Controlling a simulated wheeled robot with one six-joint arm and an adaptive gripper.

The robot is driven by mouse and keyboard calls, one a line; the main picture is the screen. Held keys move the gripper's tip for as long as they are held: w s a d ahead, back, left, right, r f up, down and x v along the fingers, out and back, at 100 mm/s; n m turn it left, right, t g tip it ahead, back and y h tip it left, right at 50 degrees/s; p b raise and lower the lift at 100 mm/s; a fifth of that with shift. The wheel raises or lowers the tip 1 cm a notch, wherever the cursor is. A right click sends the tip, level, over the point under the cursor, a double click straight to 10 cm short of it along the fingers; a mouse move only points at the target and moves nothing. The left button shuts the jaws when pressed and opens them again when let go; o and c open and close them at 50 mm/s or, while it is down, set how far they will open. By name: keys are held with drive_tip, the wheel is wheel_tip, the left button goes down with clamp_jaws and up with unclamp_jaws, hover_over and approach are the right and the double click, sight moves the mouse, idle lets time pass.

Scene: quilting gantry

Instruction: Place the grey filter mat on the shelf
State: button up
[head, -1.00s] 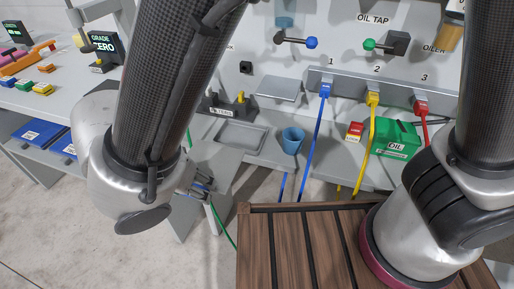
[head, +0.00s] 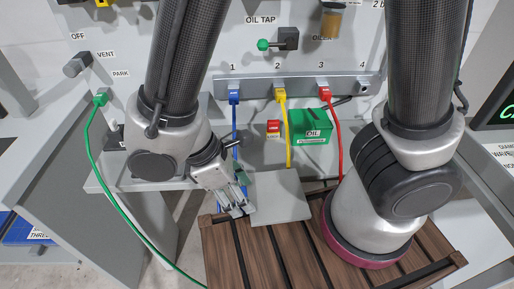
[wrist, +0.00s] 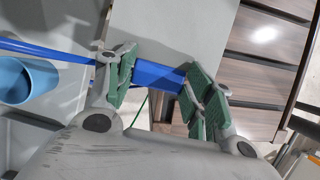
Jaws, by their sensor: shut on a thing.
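The grey filter mat (head: 279,197) is a flat, light grey slab, just right of my gripper (head: 235,203) in the head view. It appears above the slatted wooden deck that carries my arm. In the wrist view the mat (wrist: 180,28) reaches up from a blue strip (wrist: 158,75) at its near edge. My gripper (wrist: 160,80) is shut on this blue edge, with green pads on both sides. I cannot tell whether the mat touches the deck. Which surface is the task's shelf is unclear; a low shelf with a blue item (head: 22,232) shows at far left.
A wall rail (head: 300,88) carries blue, yellow and red hoses that hang over the bench. A green oil box (head: 310,128) and a red block (head: 273,128) stand there. A green hose (head: 110,190) loops down at left. A blue cup (wrist: 25,80) is left of my gripper.

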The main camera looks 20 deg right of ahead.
hover_over(243, 158)
drive_tip(key=a, duration=0.1)
wheel_tip(243, 158, down, 3)
drive_tip(key=shift+a+r+m, duration=0.1)
drive_tip(key=shift+r+m, duration=0.05)
drive_tip(key=shift+m, duration=0.25)
drive_tip(key=shift+w+f, duration=0.15)
drive_tip(key=shift+f, duration=2)
drive_tip(key=shift+f, duration=0.15)
drive_tip(key=o, duration=1)
drive_tip(key=shift+o, duration=0.2)
